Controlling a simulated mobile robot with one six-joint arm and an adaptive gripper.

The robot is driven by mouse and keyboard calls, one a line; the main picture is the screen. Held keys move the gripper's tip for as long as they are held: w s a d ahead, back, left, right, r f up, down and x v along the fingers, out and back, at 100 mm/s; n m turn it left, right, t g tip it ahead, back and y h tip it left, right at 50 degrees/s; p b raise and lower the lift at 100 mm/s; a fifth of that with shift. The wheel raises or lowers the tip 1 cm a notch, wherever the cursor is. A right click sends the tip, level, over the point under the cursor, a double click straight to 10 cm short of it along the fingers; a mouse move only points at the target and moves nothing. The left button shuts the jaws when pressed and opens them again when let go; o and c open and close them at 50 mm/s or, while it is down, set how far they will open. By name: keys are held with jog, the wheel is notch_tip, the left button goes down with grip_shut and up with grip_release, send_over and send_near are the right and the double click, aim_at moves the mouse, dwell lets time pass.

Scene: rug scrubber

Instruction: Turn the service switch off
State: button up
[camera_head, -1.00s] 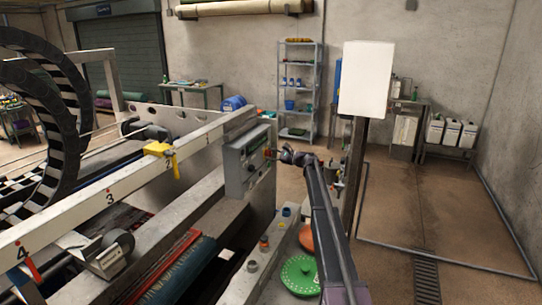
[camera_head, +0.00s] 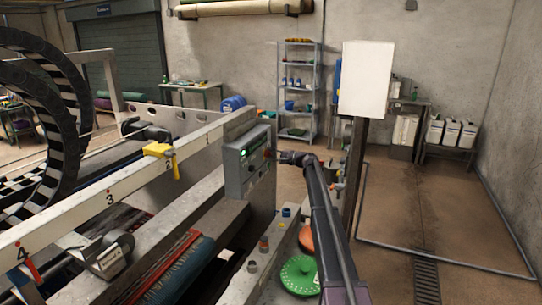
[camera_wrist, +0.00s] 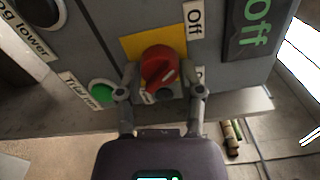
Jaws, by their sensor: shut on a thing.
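The service switch looks like a red rotary knob (camera_wrist: 160,68) on a yellow plate (camera_wrist: 140,45) on the grey control box. In the wrist view the two fingers of my gripper (camera_wrist: 160,95) are on either side of the knob, closed on it. A white label reading "Off" (camera_wrist: 194,17) is above and right of the knob; another label below it is mostly hidden by a finger. A dark display (camera_wrist: 250,28) shows green letters "off".
A green button (camera_wrist: 102,92) labelled "Trial run" and a dark round control (camera_wrist: 38,10) are beside the knob. A post with a white panel (camera_head: 366,80) stands right of my arm. A beam with a yellow clamp (camera_head: 158,150) runs left.

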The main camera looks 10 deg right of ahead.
dwell(0.4)
jog(key=o, duration=1.2)
jog(key=shift+c, duration=0.2)
jog(key=shift+d, duration=0.1)
jog(key=v, duration=1.2)
jog(key=shift+a, duration=0.2)
